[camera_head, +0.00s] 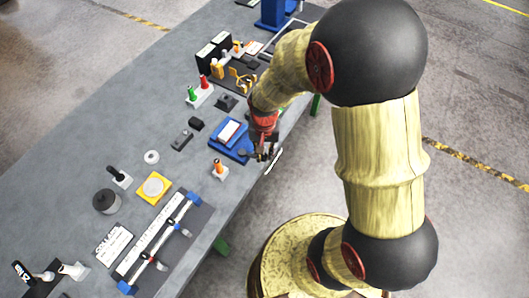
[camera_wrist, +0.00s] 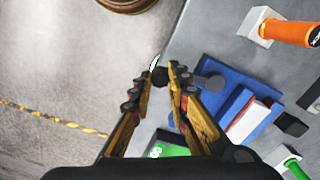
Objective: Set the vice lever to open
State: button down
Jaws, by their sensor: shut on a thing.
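The blue vice (camera_head: 224,146) sits near the table's right edge, with a white and red block between its parts. It also shows in the wrist view (camera_wrist: 221,78), right of my fingers. My gripper (camera_head: 266,153) is low beside the vice, at the table's edge. In the wrist view its fingertips (camera_wrist: 168,76) are close together on a small dark piece, which looks like the vice lever; the fingers hide most of it. A dark round part of the vice (camera_wrist: 208,81) shows just right of the fingertips. The lever's exact angle cannot be made out.
An orange-handled tool in a pale holder (camera_head: 219,169) stands close to the vice; its handle shows at the wrist view's top right (camera_wrist: 285,31). A green and a red handle stand in a white block (camera_head: 200,93) farther back. Open floor lies beyond the table's edge.

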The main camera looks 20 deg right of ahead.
jog(key=shift+w+d, duration=0.1)
jog(key=shift+w, duration=0.05)
jog(key=w+n, duration=0.1)
jog(key=w+d+n, duration=0.1)
jog(key=n, duration=0.1)
jog(key=shift+d+n+p, duration=0.2)
jog(key=shift+n+p, duration=0.1)
jog(key=w+n, duration=0.1)
jog(key=n, duration=0.1)
jog(key=w+n, duration=0.2)
jog(key=shift+w+d+p, duration=0.15)
jog(key=shift+d+p, duration=0.15)
jog(key=shift+d, duration=0.1)
jog(key=w+n, duration=0.1)
jog(key=n, duration=0.1)
jog(key=w+n, duration=0.1)
jog(key=n, duration=0.1)
jog(key=shift+w+a, duration=0.15)
jog(key=shift+w, duration=0.25)
jog(key=shift+w+a+n+p, duration=0.15)
jog(key=shift+w+a+n, duration=0.25)
jog(key=shift+w+n, duration=0.55)
jog(key=shift+w+a+n+p, duration=0.15)
jog(key=shift+w+a+n, duration=0.3)
jog(key=shift+n, duration=0.8)
jog(key=shift+w+d, duration=0.1)
jog(key=c, duration=1.7)
grip_release()
